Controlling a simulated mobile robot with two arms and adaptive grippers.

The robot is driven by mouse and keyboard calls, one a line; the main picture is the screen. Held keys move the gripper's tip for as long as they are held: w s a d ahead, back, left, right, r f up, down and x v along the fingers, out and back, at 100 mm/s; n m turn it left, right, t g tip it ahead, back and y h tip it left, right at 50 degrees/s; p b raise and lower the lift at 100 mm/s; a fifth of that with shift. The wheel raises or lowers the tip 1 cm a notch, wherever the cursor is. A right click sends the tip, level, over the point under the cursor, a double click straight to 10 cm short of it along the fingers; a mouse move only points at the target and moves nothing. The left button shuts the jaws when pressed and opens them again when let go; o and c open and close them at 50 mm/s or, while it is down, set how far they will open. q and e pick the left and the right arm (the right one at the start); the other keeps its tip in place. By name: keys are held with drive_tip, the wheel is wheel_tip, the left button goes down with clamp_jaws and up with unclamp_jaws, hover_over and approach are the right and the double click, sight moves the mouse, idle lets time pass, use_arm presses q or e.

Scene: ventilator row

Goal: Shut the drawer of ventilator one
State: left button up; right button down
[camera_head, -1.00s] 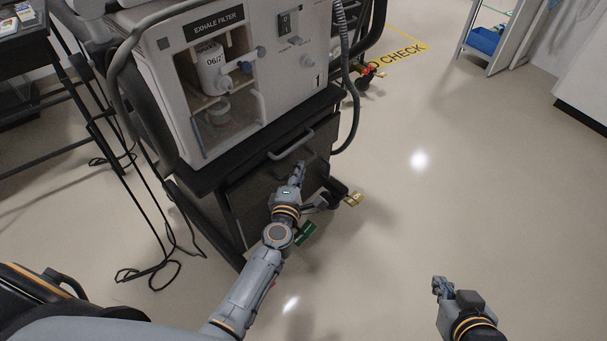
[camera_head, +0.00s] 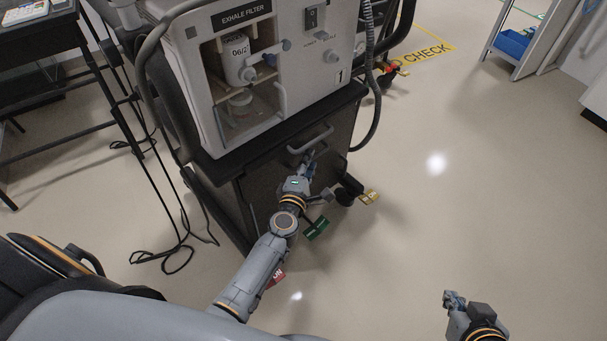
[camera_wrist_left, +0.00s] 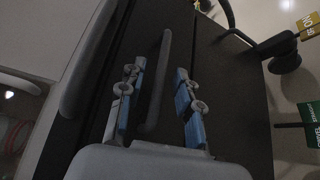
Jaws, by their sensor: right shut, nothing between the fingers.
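Ventilator one (camera_head: 343,92), a pale housing marked "1", stands on a dark cart. Its dark drawer front (camera_head: 262,190) lies below the black shelf; how far it stands out I cannot tell. My left gripper (camera_head: 309,160) is at the drawer front, just below that handle. In the left wrist view my left gripper (camera_wrist_left: 158,100) is open, its blue-padded fingers on either side of a dark drawer handle (camera_wrist_left: 165,60); contact is unclear. My right gripper (camera_head: 453,298) is shut and empty over the floor.
A grey hose (camera_head: 371,100) hangs at the cart's right side. A caster with a yellow tag (camera_head: 370,196) and a green tag (camera_head: 317,229) are low by the cart. Black cables (camera_head: 177,258) lie on the floor at left.

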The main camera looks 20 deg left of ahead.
use_arm(q)
drive_tip(key=s+d+r, duration=0.1)
drive_tip(key=s, duration=1)
drive_tip(key=shift+r, duration=0.15)
drive_tip(key=shift+d, duration=0.15)
